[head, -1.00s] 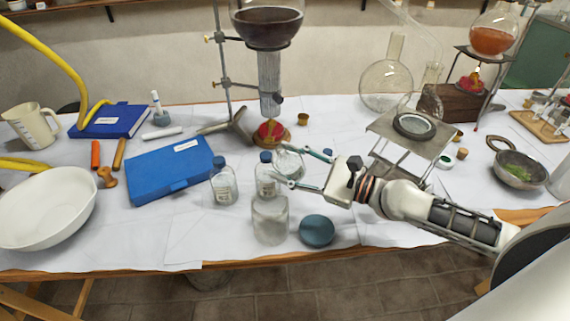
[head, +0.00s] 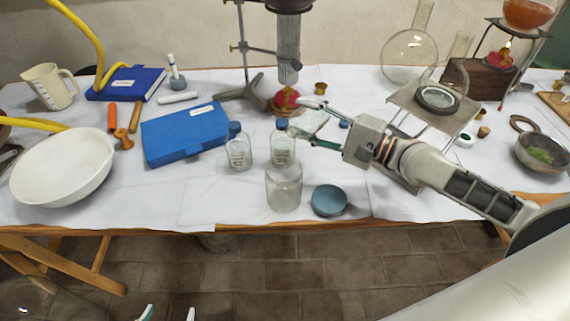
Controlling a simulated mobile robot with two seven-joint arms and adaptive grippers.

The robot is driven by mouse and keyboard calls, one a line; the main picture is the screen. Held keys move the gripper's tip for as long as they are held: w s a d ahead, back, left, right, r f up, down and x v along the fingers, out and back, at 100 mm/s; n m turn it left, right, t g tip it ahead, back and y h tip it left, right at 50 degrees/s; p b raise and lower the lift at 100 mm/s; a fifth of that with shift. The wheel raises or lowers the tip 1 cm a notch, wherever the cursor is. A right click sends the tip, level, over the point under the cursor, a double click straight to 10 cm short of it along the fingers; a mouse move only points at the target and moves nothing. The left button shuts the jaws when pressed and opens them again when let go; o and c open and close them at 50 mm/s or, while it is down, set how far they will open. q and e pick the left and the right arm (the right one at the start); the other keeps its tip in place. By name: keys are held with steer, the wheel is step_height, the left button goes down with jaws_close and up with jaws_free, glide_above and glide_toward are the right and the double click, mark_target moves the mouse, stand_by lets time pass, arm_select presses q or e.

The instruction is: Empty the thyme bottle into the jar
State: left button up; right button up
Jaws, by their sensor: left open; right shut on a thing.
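The jar (head: 284,190) is clear glass and stands upright near the table's front edge. A round blue-grey lid (head: 329,201) lies to its right. My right gripper (head: 297,118), beyond the jar, is shut on a clear glass bottle (head: 314,123). The fingers partly hide this bottle, and I cannot read any label on it or tell its contents. Two blue-capped bottles stand upright nearby, one left (head: 238,149) and one just behind the jar (head: 283,149); their labels are too small to read. My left gripper (head: 168,314) is open and empty at the bottom edge, in front of the table.
A blue case (head: 185,135) and a white bowl (head: 62,168) lie to the left. A burner (head: 286,100) and stand are behind the bottles. A metal stand (head: 411,118) with a dish is near my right arm. The front strip left of the jar is clear.

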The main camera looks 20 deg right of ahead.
arm_select(q)
steer(key=shift+w+r, duration=0.3)
steer(key=shift+r, duration=0.05)
arm_select(e)
steer(key=shift+r+n, duration=0.3)
steer(key=shift+n, duration=0.1)
stand_by(0.5)
arm_select(q)
steer(key=shift+r+p, duration=0.4)
steer(key=shift+p, duration=0.05)
arm_select(e)
steer(key=shift+r+n, duration=0.45)
steer(key=shift+n, duration=0.05)
stand_by(0.6)
arm_select(q)
steer(key=shift+w+r+p, duration=0.25)
steer(key=shift+r+p, duration=0.25)
steer(key=shift+r, duration=0.15)
steer(key=shift+w+r+p, duration=0.2)
steer(key=shift+r+p, duration=0.25)
steer(key=shift+r, duration=0.2)
arm_select(e)
steer(key=shift+a+r+n, duration=0.1)
steer(key=shift+r+n, duration=0.9)
steer(key=shift+n, duration=0.5)
stand_by(2.4)
